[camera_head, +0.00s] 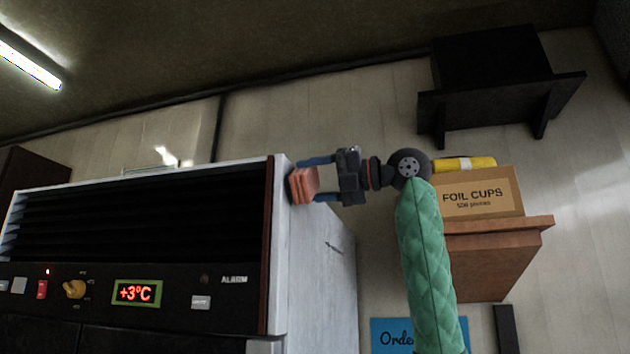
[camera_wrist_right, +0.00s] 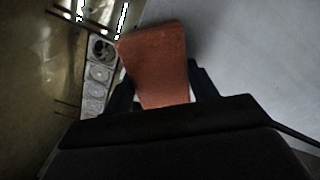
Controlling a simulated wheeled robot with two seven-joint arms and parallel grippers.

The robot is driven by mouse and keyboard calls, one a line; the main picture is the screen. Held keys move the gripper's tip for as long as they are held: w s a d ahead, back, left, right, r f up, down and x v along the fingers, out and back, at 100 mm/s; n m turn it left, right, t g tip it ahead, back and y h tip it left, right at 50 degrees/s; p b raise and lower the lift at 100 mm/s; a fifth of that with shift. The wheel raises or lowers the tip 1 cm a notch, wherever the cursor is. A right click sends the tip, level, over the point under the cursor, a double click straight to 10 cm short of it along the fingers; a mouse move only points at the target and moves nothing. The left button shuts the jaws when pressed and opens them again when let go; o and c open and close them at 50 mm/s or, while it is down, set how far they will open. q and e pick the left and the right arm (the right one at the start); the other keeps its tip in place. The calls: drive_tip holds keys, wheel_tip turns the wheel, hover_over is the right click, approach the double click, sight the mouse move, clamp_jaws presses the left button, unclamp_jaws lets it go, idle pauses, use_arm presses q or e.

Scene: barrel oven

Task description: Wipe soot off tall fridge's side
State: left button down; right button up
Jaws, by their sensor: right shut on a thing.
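The tall fridge (camera_head: 322,270) stands at the left in the head view, with its dark vents and control panel at the front and its pale side facing right. My right gripper (camera_head: 318,182) is shut on an orange-brown sponge-like block (camera_head: 302,185), held at the upper front part of the fridge's side. The block also shows in the right wrist view (camera_wrist_right: 155,62), beside the pale fridge side (camera_wrist_right: 250,60). I cannot tell whether it touches the side. A small dark mark (camera_head: 334,246) shows lower on the side. My left gripper is not in view.
A wooden shelf (camera_head: 500,235) on the right wall holds a foil cups box (camera_head: 482,196) and a yellow item (camera_head: 464,164), close to my right arm. A black wall shelf (camera_head: 500,85) is above. A blue sign (camera_head: 395,335) hangs below.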

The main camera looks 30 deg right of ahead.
sight(318, 186)
drive_tip(key=shift+w+a, duration=0.45)
drive_tip(key=shift+w, duration=0.1)
idle(0.4)
drive_tip(key=shift+d+p, duration=0.15)
drive_tip(key=shift+p, duration=0.15)
drive_tip(key=shift+w+d+p, duration=0.5)
drive_tip(key=shift+w+d, duration=0.45)
drive_tip(key=shift+d, duration=0.3)
drive_tip(key=shift+w+d+p, duration=2.05)
drive_tip(key=shift+w+d, duration=1.25)
drive_tip(key=shift+d, duration=0.35)
drive_tip(key=shift+s+a+b, duration=0.15)
drive_tip(key=shift+s+a, duration=1.25)
drive_tip(key=shift+a, duration=0.3)
drive_tip(key=shift+s+a+b, duration=0.2)
drive_tip(key=shift+s+a, duration=1.25)
drive_tip(key=shift+a, duration=0.25)
drive_tip(key=shift+s+a+b, duration=0.15)
drive_tip(key=shift+s+a, duration=1.25)
drive_tip(key=shift+a, duration=0.3)
drive_tip(key=shift+s+d, duration=0.15)
